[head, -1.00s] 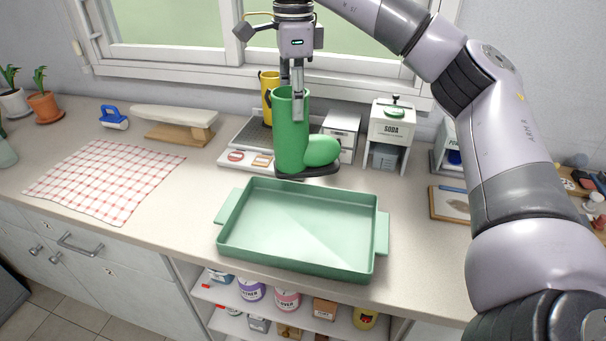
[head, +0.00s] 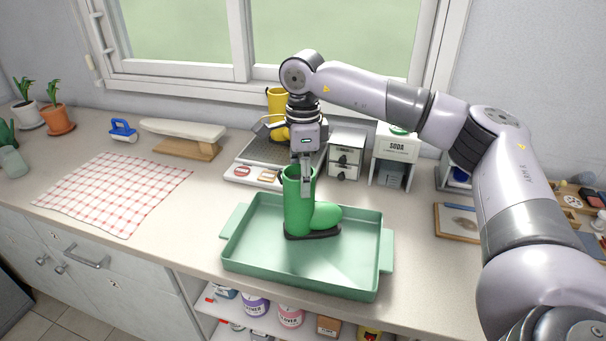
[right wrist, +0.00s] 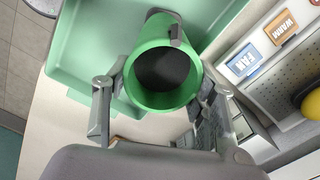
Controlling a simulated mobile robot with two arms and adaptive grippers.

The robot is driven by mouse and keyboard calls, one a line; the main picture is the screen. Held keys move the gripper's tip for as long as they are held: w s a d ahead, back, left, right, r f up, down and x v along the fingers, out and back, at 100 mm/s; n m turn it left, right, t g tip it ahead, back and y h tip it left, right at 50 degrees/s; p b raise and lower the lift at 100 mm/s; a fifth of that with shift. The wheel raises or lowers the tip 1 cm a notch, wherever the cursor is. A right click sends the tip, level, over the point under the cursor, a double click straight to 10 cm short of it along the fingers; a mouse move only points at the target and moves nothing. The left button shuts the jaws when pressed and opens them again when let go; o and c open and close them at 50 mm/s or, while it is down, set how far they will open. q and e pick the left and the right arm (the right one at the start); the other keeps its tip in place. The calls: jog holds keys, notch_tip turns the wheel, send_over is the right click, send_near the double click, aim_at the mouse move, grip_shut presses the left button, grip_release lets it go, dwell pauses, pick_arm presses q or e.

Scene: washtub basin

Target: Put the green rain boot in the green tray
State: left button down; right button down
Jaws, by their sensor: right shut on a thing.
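The green rain boot (head: 299,212) is upright with its toe pointing right, inside the outline of the green tray (head: 248,264) in the head view. Its dark sole appears at or just above the tray floor; I cannot tell if it touches. My right gripper (head: 306,186) is shut on the boot's upper shaft from above. In the right wrist view the boot's round opening (right wrist: 163,44) sits between the two fingers of the gripper (right wrist: 160,112), with the tray (right wrist: 85,50) behind it. My left gripper is not in view.
A yellow boot (head: 277,101) stands on the drying rack (head: 254,150) behind the tray. A soda dispenser (head: 397,150) and a small drawer box (head: 345,155) stand to the right of the rack. A checked cloth (head: 115,190) lies left. Open shelves with tins are below the counter.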

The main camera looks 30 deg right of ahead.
jog(key=c, duration=1.1)
grip_release()
jog(key=shift+a+f, duration=0.1)
jog(key=shift+f, duration=0.05)
jog(key=o, duration=0.5)
jog(key=shift+c, duration=0.2)
jog(key=shift+r, duration=0.35)
notch_tip(320, 180, up, 12)
jog(key=shift+f+b, duration=0.15)
jog(key=shift+b, duration=0.25)
